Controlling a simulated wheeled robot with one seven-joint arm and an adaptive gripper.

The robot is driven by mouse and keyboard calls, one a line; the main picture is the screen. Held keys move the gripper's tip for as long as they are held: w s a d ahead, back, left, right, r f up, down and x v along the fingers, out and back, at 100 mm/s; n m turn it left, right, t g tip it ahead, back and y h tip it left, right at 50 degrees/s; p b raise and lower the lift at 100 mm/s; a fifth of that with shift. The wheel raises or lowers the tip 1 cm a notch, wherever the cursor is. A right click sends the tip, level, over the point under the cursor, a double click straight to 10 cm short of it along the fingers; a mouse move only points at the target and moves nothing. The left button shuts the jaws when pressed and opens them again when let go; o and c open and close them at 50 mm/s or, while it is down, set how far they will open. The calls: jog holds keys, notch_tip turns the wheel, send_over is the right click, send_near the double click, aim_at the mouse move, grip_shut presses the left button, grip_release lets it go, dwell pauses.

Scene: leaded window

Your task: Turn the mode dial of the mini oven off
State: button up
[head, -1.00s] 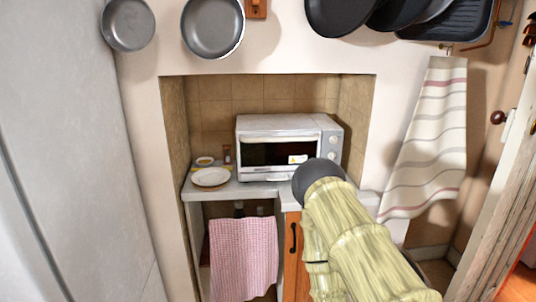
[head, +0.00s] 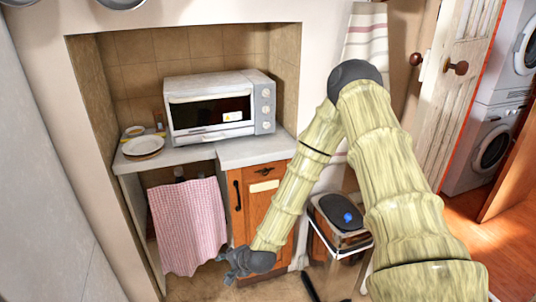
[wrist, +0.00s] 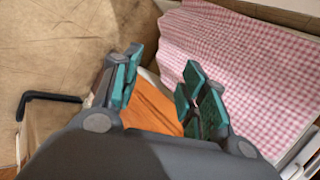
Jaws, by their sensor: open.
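The white mini oven (head: 210,107) stands on the counter in the tiled niche, its glass door shut. Its dials (head: 266,101) sit in a column on the panel at the right of the door; their settings are too small to read. In the head view my gripper (head: 232,275) hangs low in front of the cabinet, well below the counter and apart from the oven. In the wrist view my gripper (wrist: 158,92) is open and empty, its teal finger pads apart. The oven is not in the wrist view.
A white plate (head: 143,145) lies on the counter left of the oven. A pink checked cloth (head: 188,225) hangs below the counter, close to my gripper. An orange wooden cabinet (head: 262,212) with a black handle stands beside it. A dark-lidded bin (head: 340,215) is behind my arm.

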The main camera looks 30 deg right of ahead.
jog(key=w+d+r+m+t+b, duration=0.1)
jog(key=w+d+r+m+t, duration=0.15)
jog(key=w+r, duration=0.25)
jog(key=w+d+r+m+t, duration=0.1)
jog(key=w+d+r+m, duration=0.2)
jog(key=w+d+r, duration=0.15)
jog(key=m+t+h+b, duration=0.3)
jog(key=m+t+h, duration=0.3)
jog(key=m, duration=1.1)
send_near(267, 108)
jog(key=shift+m, duration=0.25)
jog(key=shift+p+x, duration=0.7)
jog(key=shift+x, duration=3.85)
jog(key=shift+d, duration=0.1)
jog(key=c, duration=0.8)
